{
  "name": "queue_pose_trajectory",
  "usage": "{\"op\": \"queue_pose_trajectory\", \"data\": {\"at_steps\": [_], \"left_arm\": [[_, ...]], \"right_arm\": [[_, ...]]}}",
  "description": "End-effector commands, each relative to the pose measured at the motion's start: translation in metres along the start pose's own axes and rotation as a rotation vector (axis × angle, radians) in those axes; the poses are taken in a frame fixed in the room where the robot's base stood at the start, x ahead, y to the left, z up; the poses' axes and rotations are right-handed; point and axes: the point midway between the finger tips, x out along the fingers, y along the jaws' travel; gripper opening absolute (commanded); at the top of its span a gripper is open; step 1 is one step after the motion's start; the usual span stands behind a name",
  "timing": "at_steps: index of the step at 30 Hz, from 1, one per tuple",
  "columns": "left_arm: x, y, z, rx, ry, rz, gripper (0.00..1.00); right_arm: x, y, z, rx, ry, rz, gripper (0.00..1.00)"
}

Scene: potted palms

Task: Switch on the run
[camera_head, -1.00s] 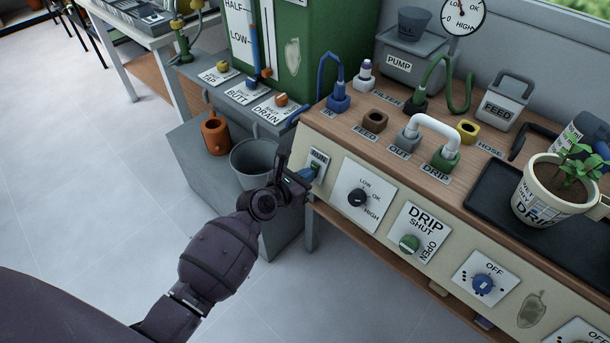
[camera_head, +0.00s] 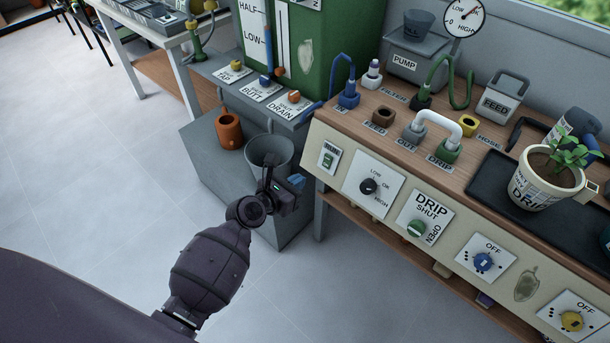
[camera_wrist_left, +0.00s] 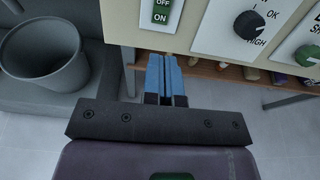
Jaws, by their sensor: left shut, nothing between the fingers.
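The run switch (camera_head: 328,160) is a green rocker on a white plate at the left end of the bench's cream front panel. In the left wrist view the rocker (camera_wrist_left: 162,12) shows OFF above ON at the top edge; I cannot tell which half is pressed in. My left gripper (camera_head: 297,181) is shut and empty, below and to the left of the switch plate, apart from it. Its blue fingers (camera_wrist_left: 166,66) lie together below the rocker in the left wrist view. My right gripper is not in view.
A LOW-OK-HIGH knob (camera_head: 369,186) and a green drip knob (camera_head: 417,228) sit right of the switch. A grey bucket (camera_head: 269,154) stands close behind my left gripper. The pump (camera_head: 413,62) and gauge (camera_head: 463,16) are at the back. Open floor lies left.

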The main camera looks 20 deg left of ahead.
Motion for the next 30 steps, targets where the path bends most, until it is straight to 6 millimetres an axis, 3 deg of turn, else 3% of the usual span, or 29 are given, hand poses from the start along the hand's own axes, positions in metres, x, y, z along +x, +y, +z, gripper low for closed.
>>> {"op": "queue_pose_trajectory", "data": {"at_steps": [3, 10, 30], "left_arm": [[-0.019, 0.001, 0.004, 0.001, -0.004, 0.002, 0.0], [-0.039, 0.0, 0.001, 0.0, -0.001, 0.0, 0.0], [-0.043, 0.0, 0.0, 0.002, 0.0, 0.0, 0.0]], "right_arm": [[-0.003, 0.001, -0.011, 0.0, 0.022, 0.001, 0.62], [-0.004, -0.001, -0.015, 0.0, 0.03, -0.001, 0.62], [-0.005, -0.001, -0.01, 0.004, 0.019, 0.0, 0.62]]}}
